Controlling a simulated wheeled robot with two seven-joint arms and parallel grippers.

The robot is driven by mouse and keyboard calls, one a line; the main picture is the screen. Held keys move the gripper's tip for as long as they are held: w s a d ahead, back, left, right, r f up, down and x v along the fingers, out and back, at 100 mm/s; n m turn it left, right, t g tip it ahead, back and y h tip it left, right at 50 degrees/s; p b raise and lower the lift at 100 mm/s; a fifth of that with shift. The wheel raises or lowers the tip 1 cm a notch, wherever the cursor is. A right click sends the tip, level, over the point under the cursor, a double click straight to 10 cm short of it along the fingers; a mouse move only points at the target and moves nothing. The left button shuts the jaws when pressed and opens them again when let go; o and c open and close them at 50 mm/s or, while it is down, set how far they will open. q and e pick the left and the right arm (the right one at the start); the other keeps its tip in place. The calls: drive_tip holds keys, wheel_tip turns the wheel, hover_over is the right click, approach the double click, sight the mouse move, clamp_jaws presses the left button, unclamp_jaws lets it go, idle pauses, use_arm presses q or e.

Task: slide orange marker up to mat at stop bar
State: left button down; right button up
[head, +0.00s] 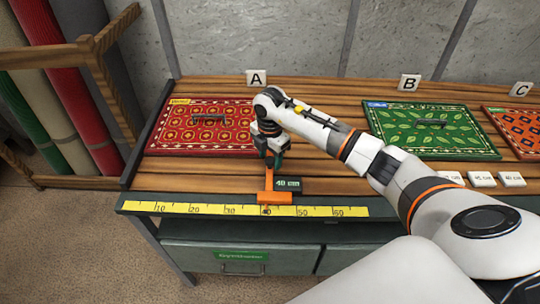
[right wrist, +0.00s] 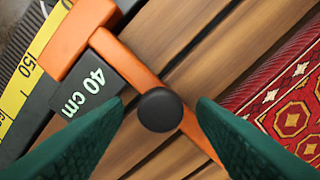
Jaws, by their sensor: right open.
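The orange marker (head: 275,197) straddles the yellow ruler on the table's front edge, at about 40. Its orange arm reaches back over the boards, and a dark "40 cm" block (head: 287,185) sits beside it. My right gripper (head: 271,160) is above this arm. In the right wrist view its green fingers (right wrist: 160,112) are open, one on each side of the marker's black knob (right wrist: 160,110), with gaps visible. The red mat (head: 175,140) lies under label A, left of the gripper, apart from the marker. My left gripper is out of view.
A green mat (head: 385,122) lies under label B and an orange mat (head: 525,123) under C. Several white cm tags (head: 482,179) lie at the right. Rolled rugs (head: 60,80) stand in a wooden rack at the left. My right arm covers the middle boards.

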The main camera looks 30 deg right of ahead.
wheel_tip(320, 180, up, 12)
drive_tip(key=b, duration=0.3)
drive_tip(key=shift+a+f, duration=0.1)
